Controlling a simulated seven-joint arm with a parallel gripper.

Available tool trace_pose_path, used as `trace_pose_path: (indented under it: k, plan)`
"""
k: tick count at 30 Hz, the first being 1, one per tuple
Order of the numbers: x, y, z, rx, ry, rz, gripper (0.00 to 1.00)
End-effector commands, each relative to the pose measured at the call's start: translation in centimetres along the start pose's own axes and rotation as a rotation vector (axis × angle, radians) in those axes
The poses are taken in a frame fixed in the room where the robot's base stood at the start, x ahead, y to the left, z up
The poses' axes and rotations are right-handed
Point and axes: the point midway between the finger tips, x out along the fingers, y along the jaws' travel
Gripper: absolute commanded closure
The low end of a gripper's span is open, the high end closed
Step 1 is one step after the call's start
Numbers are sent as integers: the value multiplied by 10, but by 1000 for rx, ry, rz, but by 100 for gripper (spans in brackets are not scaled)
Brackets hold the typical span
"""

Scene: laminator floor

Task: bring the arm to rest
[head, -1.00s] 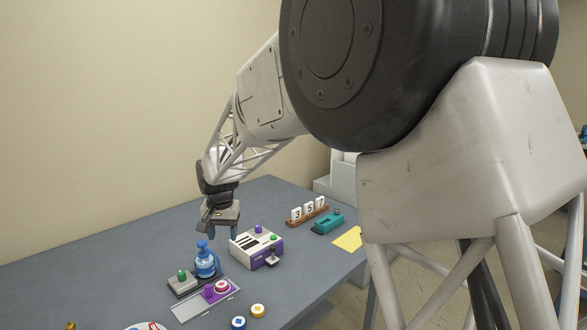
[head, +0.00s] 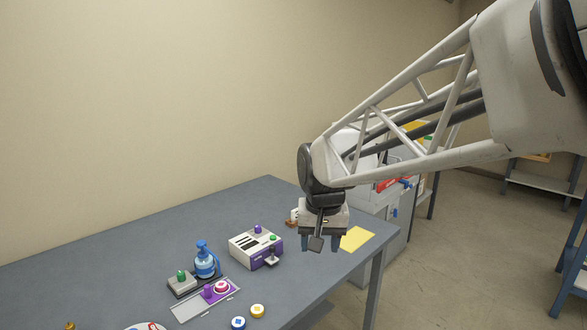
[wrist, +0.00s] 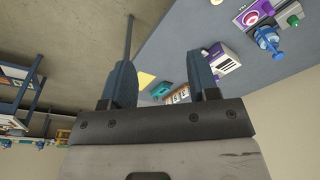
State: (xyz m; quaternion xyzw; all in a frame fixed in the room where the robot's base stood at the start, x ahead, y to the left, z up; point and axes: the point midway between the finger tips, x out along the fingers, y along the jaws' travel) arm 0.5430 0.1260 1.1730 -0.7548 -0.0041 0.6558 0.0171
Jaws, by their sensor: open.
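My gripper (head: 321,243) is open and empty in the head view. It hangs above the right end of the grey-blue table (head: 110,250), in front of the number blocks and beside the yellow sheet (head: 356,239). In the wrist view my gripper (wrist: 160,88) shows its two blue fingers apart with nothing between them. Beyond the fingers are the teal device (wrist: 165,90) and the rack of number blocks (wrist: 178,96). In the head view the arm hides the teal device and most of the number blocks (head: 292,216).
A purple and white laminator-like machine (head: 256,247) stands left of my gripper. A shelf rack (head: 540,180) stands at the far right.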

Motion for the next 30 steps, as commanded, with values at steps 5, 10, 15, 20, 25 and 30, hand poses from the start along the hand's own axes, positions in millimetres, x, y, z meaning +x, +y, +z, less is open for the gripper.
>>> trace_pose_path:
  k: [5,10,15,20,25,30]
  plan:
    - [-11,35,41,3,20,3,45]
    - [-16,64,81,3,37,8,45]
    - [-17,89,122,3,54,15,45]
    - [-14,109,162,2,69,22,45]
    - [-8,124,198,1,82,30,45]
    - [-4,132,220,-1,91,35,45]
